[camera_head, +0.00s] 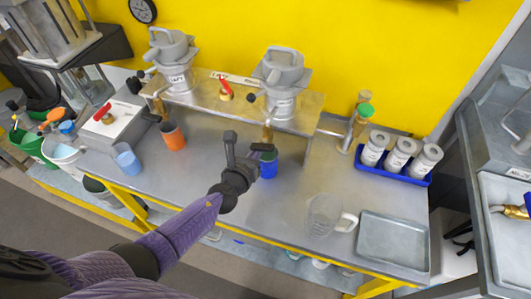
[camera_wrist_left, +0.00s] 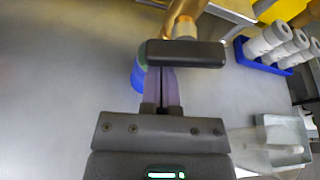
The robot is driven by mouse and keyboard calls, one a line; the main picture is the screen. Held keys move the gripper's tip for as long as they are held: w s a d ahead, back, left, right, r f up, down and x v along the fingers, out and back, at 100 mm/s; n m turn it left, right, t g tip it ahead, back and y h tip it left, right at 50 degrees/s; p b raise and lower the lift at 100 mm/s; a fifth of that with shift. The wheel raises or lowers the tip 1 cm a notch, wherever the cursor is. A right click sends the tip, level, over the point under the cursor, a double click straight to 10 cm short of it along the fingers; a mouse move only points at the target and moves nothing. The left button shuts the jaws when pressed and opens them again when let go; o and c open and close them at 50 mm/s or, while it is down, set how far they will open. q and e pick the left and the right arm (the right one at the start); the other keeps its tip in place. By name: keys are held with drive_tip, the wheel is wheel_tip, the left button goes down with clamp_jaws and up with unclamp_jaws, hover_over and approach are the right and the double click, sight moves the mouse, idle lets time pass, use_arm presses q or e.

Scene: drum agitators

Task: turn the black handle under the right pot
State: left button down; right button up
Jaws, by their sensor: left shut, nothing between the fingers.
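The right pot (camera_head: 280,98) is grey and stands on a raised metal shelf. Below it hangs a brass tap (camera_head: 267,133), and at its lower end is a short black handle (camera_head: 263,147). My left gripper (camera_head: 255,157) is shut and empty, with its tips right at this handle. In the left wrist view the handle (camera_wrist_left: 187,54) lies crosswise over the ends of my left gripper's fingers (camera_wrist_left: 161,88), hiding their tips. I cannot tell whether they touch. The brass tap (camera_wrist_left: 183,18) rises behind the handle. My right gripper is out of view.
A blue and green cup (camera_head: 268,168) stands below the tap, close to my gripper. An orange cup (camera_head: 173,137) and a clear jug (camera_head: 323,215) stand on the bench. A blue tray (camera_head: 415,181) of white canisters and an empty grey tray (camera_head: 392,240) are at right.

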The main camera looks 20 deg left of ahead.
use_arm(q)
drive_tip(key=shift+a+r+m+y+p, duration=0.2)
drive_tip(key=shift+m+y+p, duration=0.3)
drive_tip(key=shift+m, duration=0.2)
drive_tip(key=shift+f, duration=0.15)
